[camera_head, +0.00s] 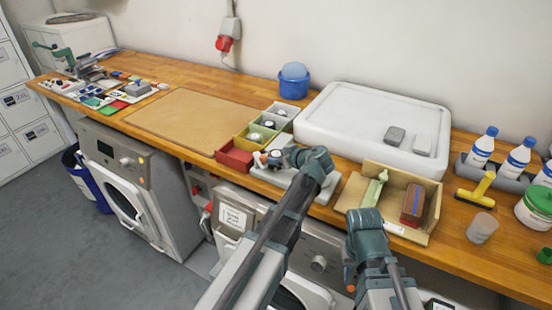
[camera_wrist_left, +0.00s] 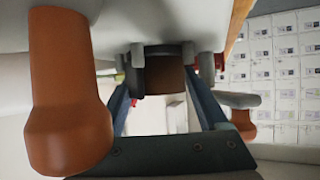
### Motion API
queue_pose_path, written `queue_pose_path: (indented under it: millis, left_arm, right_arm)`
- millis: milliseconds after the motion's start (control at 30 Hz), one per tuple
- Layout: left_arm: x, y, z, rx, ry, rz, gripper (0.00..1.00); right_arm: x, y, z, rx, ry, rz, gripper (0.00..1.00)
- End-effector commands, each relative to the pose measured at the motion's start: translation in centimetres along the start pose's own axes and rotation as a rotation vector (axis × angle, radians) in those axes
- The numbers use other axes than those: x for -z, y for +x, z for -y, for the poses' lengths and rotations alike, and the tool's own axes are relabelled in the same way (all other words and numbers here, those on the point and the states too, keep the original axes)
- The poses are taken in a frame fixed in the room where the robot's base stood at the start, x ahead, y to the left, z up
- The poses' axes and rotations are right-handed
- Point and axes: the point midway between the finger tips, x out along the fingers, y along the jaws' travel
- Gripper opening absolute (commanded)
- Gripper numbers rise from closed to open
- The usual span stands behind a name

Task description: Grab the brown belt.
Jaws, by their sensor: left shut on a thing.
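My left gripper (camera_head: 276,158) reaches in over the pale tray beside the small coloured bins, its fingers pointing left. In the left wrist view the left gripper (camera_wrist_left: 163,66) is shut on a small brown thing (camera_wrist_left: 165,78), which I take for the rolled brown belt. Its dark upper edge shows between the fingertips; most of it is hidden in the head view. My right arm's teal wrist is at the lower right, in front of the counter. The right gripper's fingers cannot be made out.
A cardboard tray (camera_head: 430,234) with a brown block (camera_head: 412,205) is to the right. A white basin (camera_head: 372,100) stands behind. Bottles (camera_head: 482,146) stand at far right. A tan mat (camera_head: 183,112) lies clear.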

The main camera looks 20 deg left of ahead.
Motion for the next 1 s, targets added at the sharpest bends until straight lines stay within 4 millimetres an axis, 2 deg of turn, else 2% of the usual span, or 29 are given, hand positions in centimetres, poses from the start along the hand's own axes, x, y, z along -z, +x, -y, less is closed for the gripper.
queue_pose_path:
  millis: [267, 467, 1000]
  left_arm:
    - [0.2, -0.1, 0.0, 0.000, 0.000, 0.000, 0.13]
    - [1.3, -0.7, 0.0, 0.000, 0.000, 0.000, 0.13]
    - [8.1, -4.4, 0.0, 0.000, 0.000, 0.000, 0.13]
  right_arm:
    - [0.0, -0.2, 0.0, 0.000, 0.000, 0.000, 0.33]
    - [-0.1, -1.5, -0.1, 0.000, 0.000, 0.000, 0.33]
    - [-0.5, -9.1, -0.9, 0.000, 0.000, 0.000, 0.33]
